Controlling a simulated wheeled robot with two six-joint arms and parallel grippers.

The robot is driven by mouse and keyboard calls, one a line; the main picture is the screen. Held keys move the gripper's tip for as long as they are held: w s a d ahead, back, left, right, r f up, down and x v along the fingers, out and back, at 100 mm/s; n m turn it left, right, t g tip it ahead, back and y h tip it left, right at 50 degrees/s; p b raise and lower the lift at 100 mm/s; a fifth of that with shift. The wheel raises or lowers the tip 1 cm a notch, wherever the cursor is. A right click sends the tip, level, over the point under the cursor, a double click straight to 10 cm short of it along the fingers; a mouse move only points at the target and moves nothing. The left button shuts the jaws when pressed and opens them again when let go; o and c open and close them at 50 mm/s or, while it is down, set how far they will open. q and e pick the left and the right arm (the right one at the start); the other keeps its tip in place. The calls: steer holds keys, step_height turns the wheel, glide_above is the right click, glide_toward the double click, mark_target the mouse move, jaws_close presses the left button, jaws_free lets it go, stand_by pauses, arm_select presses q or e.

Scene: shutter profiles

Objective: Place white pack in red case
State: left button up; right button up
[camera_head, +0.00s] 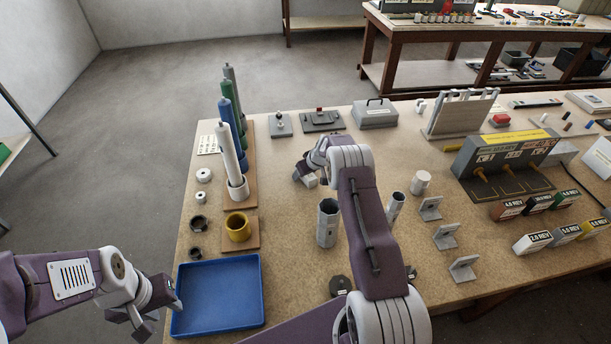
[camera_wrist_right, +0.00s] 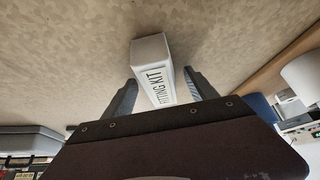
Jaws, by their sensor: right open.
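A white pack (camera_wrist_right: 150,53) lettered "FITTING KIT" lies on the bench top between the two fingers of my right gripper (camera_wrist_right: 162,82) in the right wrist view. The fingers are apart, with the pack between them; whether they touch it is unclear. In the head view the right gripper (camera_head: 312,172) is over the bench middle, and the pack is mostly hidden by it. My left gripper (camera_head: 147,308) hangs beside the blue tray; its finger gap is unclear. No plain red case can be made out; a small red item (camera_head: 500,119) sits at the back right.
A blue tray (camera_head: 217,328) lies at the front left. Tall cylinders (camera_head: 229,152) stand on the left. A hexagonal tube (camera_head: 327,222) stands near my right arm. A grey box (camera_head: 374,116) is behind the gripper, and labelled boxes (camera_head: 532,242) are at the right.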

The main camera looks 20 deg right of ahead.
steer(key=shift+f, duration=0.1)
jaws_close()
stand_by(0.3)
steer(key=shift+r, duration=0.25)
step_height(320, 180, up, 4)
steer(key=shift+w+f+b, duration=0.1)
steer(key=shift+f+b, duration=0.15)
steer(key=shift+b, duration=0.25)
steer(key=s+d+r+b, duration=0.3)
steer(key=s+d+r, duration=0.4)
steer(key=s+d, duration=0.1)
steer(key=shift+s+d+r, duration=0.15)
steer(key=shift+d+r, duration=0.05)
